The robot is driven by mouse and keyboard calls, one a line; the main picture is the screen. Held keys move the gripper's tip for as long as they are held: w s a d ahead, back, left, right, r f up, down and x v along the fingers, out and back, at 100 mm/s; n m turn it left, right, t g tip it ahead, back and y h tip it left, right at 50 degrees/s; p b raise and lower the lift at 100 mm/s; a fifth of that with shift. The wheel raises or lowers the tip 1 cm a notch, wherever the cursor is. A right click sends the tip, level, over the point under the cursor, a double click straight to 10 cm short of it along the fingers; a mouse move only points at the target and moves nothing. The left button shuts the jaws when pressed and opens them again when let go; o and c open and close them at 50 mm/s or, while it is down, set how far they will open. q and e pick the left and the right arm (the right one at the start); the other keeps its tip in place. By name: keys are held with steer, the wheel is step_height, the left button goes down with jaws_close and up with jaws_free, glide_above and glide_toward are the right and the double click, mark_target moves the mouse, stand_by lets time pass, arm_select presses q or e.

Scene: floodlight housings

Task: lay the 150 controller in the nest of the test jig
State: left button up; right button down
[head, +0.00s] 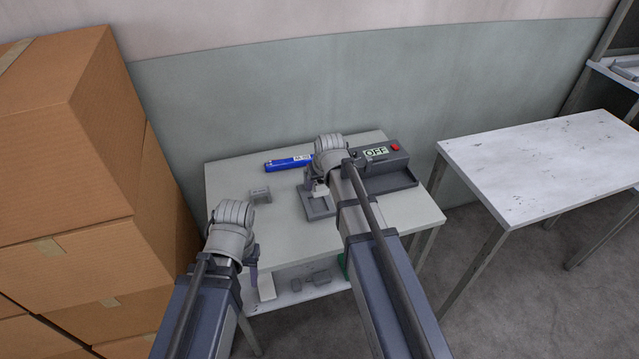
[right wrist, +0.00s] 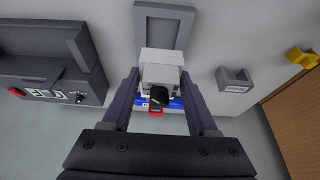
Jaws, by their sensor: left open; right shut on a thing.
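My right gripper (head: 317,184) is shut on a light grey box-shaped controller (right wrist: 162,72), held between both fingers in the right wrist view. A black part and a red part show at its near end; I can read no number on it. The test jig (head: 385,160) stands at the back right of the table, with an OFF display and a red button. A grey recessed frame, seemingly the nest (head: 318,208), lies beside it. In the right wrist view the nest (right wrist: 163,12) is empty where visible, and the controller overlaps its near edge. My left gripper (head: 250,262) is open at the table's front left.
A blue labelled object (head: 285,164) lies behind my right gripper. A small grey labelled holder (head: 260,195) stands left on the table (head: 235,170). A yellow object (right wrist: 303,57) shows in the wrist view. Cardboard boxes (head: 60,130) rise at left; another table (head: 540,160) stands right.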

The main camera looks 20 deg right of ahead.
mark_target(321, 195)
arm_select(q)
steer(key=shift+f+b, duration=2.2)
steer(key=shift+f, duration=0.35)
arm_select(e)
steer(key=shift+f, duration=2.55)
arm_select(q)
steer(key=shift+f+b, duration=1.35)
arm_select(e)
steer(key=shift+f, duration=1.35)
arm_select(q)
steer(key=shift+r, duration=0.1)
arm_select(e)
steer(key=shift+c, duration=0.5)
jaws_free()
steer(key=shift+r, duration=0.15)
steer(key=p+v, duration=0.7)
steer(key=shift+s+r, duration=0.15)
steer(key=shift+r, duration=0.2)
arm_select(q)
step_height(321, 195, up, 7)
